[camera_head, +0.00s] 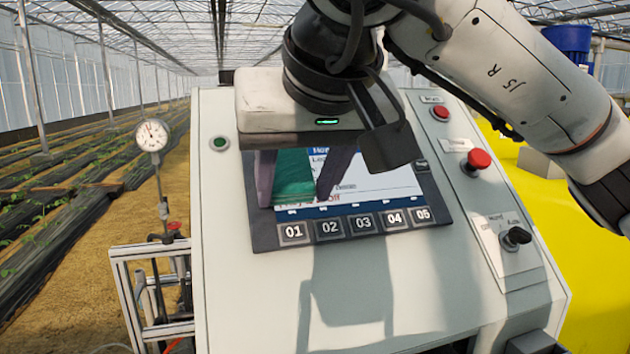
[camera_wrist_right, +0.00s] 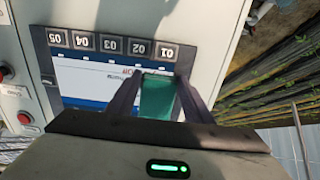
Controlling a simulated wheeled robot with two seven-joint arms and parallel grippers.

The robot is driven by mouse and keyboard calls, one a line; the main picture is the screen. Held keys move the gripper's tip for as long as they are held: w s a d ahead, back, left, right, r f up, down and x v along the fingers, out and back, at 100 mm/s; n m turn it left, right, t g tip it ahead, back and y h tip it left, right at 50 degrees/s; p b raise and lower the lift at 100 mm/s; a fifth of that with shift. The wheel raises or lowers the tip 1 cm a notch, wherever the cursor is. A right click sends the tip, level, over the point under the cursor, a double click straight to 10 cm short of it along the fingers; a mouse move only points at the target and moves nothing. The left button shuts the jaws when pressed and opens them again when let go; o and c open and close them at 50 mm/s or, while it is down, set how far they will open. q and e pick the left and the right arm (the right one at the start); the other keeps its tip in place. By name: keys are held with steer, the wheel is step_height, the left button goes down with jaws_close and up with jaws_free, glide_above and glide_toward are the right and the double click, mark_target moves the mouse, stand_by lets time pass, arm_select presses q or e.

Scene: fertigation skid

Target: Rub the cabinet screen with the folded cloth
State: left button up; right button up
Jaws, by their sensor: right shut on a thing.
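The cabinet screen (camera_head: 378,188) is a lit display in a dark frame on the sloping face of a pale cabinet, with keys 01 to 05 below it. It also shows in the right wrist view (camera_wrist_right: 85,80). My right gripper (camera_head: 295,190) is shut on the folded green cloth (camera_head: 293,178), in front of the screen's left part. In the right wrist view the cloth (camera_wrist_right: 157,97) sits between the two fingers, over the 01 end of the screen. I cannot tell whether the cloth touches the screen. My left gripper is not in view.
A red button (camera_head: 479,159), a smaller red button (camera_head: 441,112) and a black selector knob (camera_head: 516,237) stand out on the cabinet's right side. A pressure gauge (camera_head: 152,135) stands left of the cabinet. A yellow tank (camera_head: 575,260) is at the right.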

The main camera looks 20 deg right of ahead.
steer(key=shift+r, duration=0.1)
steer(key=shift+v, duration=2.95)
steer(key=shift+s, duration=0.1)
steer(key=v, duration=0.3)
